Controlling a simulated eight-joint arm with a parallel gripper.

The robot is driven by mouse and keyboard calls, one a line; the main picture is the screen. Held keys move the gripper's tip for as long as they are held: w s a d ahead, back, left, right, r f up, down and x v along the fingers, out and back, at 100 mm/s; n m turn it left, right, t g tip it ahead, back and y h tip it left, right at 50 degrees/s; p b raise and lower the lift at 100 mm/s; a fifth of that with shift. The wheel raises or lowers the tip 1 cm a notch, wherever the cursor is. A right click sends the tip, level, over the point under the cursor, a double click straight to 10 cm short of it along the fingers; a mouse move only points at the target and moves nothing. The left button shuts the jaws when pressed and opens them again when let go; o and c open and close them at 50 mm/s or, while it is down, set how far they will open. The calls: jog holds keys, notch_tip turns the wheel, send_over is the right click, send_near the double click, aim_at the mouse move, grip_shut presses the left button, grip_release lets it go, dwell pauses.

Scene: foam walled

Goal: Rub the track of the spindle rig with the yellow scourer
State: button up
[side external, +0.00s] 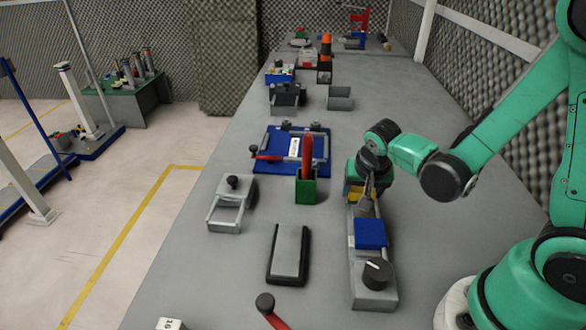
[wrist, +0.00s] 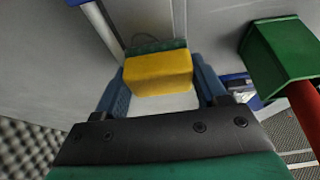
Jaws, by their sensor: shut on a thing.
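The yellow scourer (wrist: 158,76) is between the two blue fingers of my gripper (wrist: 161,88) in the wrist view, with a green strip along its far edge. My gripper (side external: 364,190) is shut on it. In the side view only a little of the scourer (side external: 354,193) shows beneath my wrist. What looks like the spindle rig (side external: 373,286) is a long grey base with rails, a blue block and a black knob at its near end. My gripper is over its far part. I cannot tell whether the scourer touches the track.
A green box (side external: 306,188) holding a red-handled thing stands just left of the rig; it also shows in the wrist view (wrist: 283,48). A blue frame (side external: 270,160), a grey frame with a knob (side external: 231,195) and a dark-edged grey plate (side external: 288,252) lie further left.

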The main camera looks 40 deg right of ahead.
aim_at(360, 211)
jog(key=shift+s+a, duration=1)
jog(key=shift+a, duration=0.15)
jog(key=shift+w+d, duration=2.05)
jog(key=shift+d, duration=0.25)
jog(key=shift+w+d+r, duration=0.15)
notch_tip(360, 211, up, 8)
